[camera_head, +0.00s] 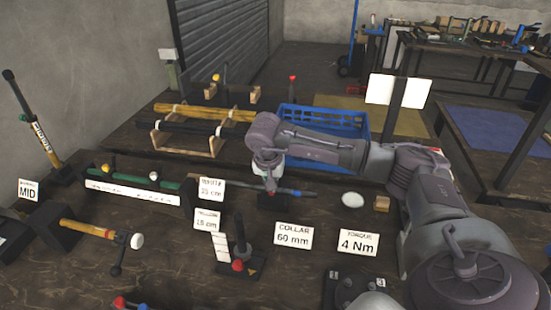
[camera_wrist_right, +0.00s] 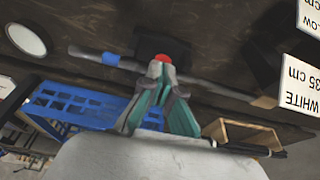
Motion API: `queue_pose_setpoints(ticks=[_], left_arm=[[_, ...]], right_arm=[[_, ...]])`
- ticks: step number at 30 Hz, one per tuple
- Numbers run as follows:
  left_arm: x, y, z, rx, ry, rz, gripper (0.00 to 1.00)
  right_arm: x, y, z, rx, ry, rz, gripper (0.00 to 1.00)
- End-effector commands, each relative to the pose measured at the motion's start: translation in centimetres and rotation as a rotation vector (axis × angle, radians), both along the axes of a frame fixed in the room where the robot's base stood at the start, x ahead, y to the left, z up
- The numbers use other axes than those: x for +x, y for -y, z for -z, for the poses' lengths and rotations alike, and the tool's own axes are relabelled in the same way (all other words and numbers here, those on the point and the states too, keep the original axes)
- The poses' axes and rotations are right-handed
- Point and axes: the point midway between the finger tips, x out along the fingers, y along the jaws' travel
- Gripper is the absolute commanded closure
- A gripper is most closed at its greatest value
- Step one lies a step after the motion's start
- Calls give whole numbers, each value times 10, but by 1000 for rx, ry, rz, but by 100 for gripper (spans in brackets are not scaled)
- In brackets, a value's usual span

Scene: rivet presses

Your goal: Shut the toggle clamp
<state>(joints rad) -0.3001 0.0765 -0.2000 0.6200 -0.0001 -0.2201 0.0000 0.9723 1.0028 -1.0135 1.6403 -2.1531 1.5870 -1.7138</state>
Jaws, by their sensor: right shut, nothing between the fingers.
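My right gripper (camera_head: 268,180) is shut and empty, pointing down over a dark rod (camera_head: 292,190) lying on the bench. In the right wrist view its closed fingertips (camera_wrist_right: 160,72) are at a red knob (camera_wrist_right: 163,58) on a black block (camera_wrist_right: 160,46), which the rod passes. This looks like the toggle clamp; I cannot tell whether the fingertips touch the knob or how its lever stands. The black base (camera_head: 268,200) is partly hidden by the gripper in the head view. My left gripper is not in view.
A black fixture with an upright handle and red ball (camera_head: 238,266) stands in front. Signs such as the white COLLAR card (camera_head: 293,236) stand nearby. A blue crate (camera_head: 345,118) and a wooden rack (camera_head: 157,143) stand behind.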

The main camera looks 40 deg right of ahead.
Motion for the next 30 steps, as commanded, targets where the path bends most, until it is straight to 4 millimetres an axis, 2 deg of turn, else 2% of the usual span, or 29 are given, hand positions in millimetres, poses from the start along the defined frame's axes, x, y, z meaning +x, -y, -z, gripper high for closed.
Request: queue_pose_setpoints(ticks=[19,23,28,30], left_arm=[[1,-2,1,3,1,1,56],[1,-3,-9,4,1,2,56],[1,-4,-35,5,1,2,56],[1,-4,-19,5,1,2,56]], right_arm=[[-1,-2,3,0,-3,-1,100],[-2,-1,-11,0,0,0,100],[-4,-1,-49,-1,3,7,100],[-11,-13,-50,1,6,2,100]])
